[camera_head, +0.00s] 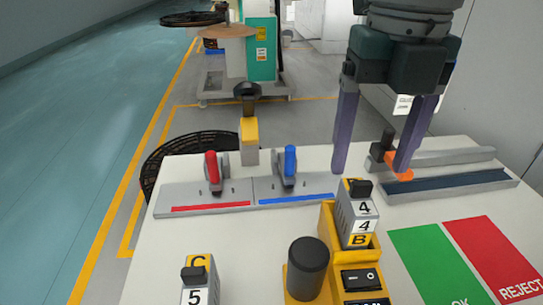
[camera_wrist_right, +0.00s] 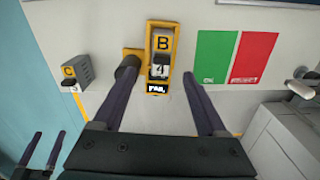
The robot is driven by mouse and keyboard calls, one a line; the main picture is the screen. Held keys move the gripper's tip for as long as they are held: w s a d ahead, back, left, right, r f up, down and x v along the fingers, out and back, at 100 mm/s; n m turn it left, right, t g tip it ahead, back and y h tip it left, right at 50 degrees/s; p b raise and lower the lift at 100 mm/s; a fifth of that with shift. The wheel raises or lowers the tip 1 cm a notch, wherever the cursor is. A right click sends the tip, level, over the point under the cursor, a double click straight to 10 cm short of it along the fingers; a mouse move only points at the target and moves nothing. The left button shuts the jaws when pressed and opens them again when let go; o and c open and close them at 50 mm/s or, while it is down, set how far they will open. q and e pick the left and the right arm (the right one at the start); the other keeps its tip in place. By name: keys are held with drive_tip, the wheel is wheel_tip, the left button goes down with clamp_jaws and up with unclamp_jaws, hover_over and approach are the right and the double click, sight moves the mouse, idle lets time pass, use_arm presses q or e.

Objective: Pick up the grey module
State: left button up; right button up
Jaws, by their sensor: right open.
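A grey module (camera_head: 357,215) with a black top knob and white "4" labels sits upright in a yellow holder (camera_head: 327,240) marked B. It also shows in the right wrist view (camera_wrist_right: 160,66). A second grey module (camera_head: 198,285), marked C and 5, stands at the lower left, also at the left in the wrist view (camera_wrist_right: 78,71). My right gripper (camera_head: 371,170) is open and empty, above and beyond the holder. In the wrist view its fingers (camera_wrist_right: 160,70) appear either side of the holder. My left gripper (camera_wrist_right: 42,140) shows open at the wrist view's lower left.
A black cylinder (camera_head: 308,268) rises from the holder's left side. Behind are red (camera_head: 212,170) and blue (camera_head: 290,163) levers, and a rail (camera_head: 450,180) with an orange-tipped clamp. Green (camera_head: 432,262) and red (camera_head: 490,255) mats lie flat at the right.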

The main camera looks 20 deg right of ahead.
sight(359, 196)
wheel_tip(359, 196, down, 4)
drive_tip(key=shift+w+f, duration=0.1)
drive_tip(key=shift+f, duration=0.1)
drive_tip(key=f, duration=0.1)
drive_tip(key=f+b, duration=0.1)
drive_tip(key=f, duration=0.3)
drive_tip(key=shift+w+d+f, duration=0.15)
drive_tip(key=shift+d+f, duration=0.05)
drive_tip(key=shift+d, duration=0.05)
clamp_jaws()
drive_tip(key=shift+r, duration=0.1)
